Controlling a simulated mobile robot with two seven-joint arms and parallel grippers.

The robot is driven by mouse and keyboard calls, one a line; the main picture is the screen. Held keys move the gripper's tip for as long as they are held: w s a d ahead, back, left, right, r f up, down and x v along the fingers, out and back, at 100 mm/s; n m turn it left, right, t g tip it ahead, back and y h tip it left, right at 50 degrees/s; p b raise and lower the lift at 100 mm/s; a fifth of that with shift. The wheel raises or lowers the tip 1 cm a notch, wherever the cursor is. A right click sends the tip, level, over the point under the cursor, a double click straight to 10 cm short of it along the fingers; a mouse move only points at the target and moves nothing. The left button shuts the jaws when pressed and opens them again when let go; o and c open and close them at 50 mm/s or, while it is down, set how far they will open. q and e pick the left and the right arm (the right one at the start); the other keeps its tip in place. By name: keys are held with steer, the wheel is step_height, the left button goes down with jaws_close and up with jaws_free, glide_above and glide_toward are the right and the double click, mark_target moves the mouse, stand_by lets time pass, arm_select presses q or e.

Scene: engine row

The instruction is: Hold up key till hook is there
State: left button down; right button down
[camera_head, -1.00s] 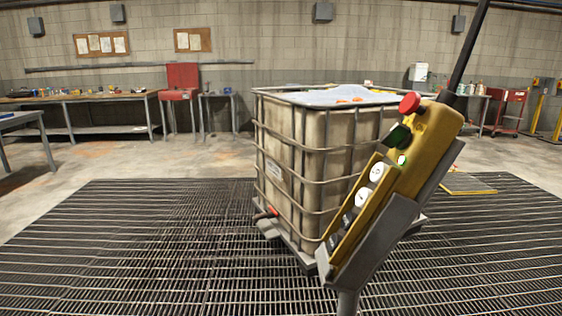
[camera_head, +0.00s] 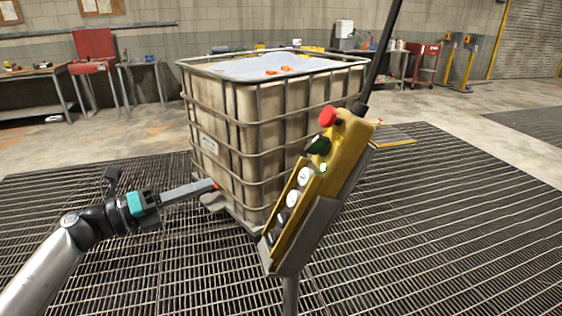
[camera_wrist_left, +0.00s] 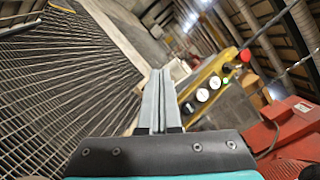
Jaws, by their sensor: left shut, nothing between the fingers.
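A yellow control pendant (camera_head: 345,150) sits tilted in a grey holder on a post, right of centre in the head view. It has a red mushroom button (camera_head: 328,116), a dark green button (camera_head: 318,145), a lit green lamp, two white keys (camera_head: 304,176) and darker keys below. The key markings are too small to read. My left gripper (camera_head: 208,187) is shut and empty, left of the pendant and apart from it. In the left wrist view its fingers (camera_wrist_left: 158,80) point up beside the pendant (camera_wrist_left: 212,80). No hook is visible. My right gripper is not in view.
A caged liquid tank (camera_head: 240,120) stands behind the pendant on the floor grating (camera_head: 420,220). A black cable (camera_head: 382,55) rises from the pendant. Workbenches and a red cart (camera_head: 424,62) line the back wall. A red object (camera_wrist_left: 290,130) fills the wrist view's lower right.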

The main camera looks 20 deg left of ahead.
arm_select(q)
steer(key=s+d+r+m+g+p, duration=0.1)
steer(key=s+d+r+m+g, duration=0.2)
steer(key=r+m, duration=0.3)
steer(key=s+d+r+m+g+y+p, duration=0.1)
steer(key=s+d+r+m+g+p, duration=0.1)
steer(key=s+d+r+m+g, duration=0.1)
step_height(320, 180, up, 3)
steer(key=s+m+g, duration=0.1)
steer(key=s+m, duration=0.1)
steer(key=m, duration=0.2)
steer(key=shift+d+m+y, duration=0.25)
steer(key=shift+m+y, duration=0.05)
steer(key=shift+m, duration=0.1)
steer(key=shift+f, duration=0.1)
steer(key=p, duration=0.4)
glide_toward(299, 184)
steer(key=x, duration=0.6)
steer(key=shift+w+d+f, duration=0.2)
steer(key=shift+d, duration=0.1)
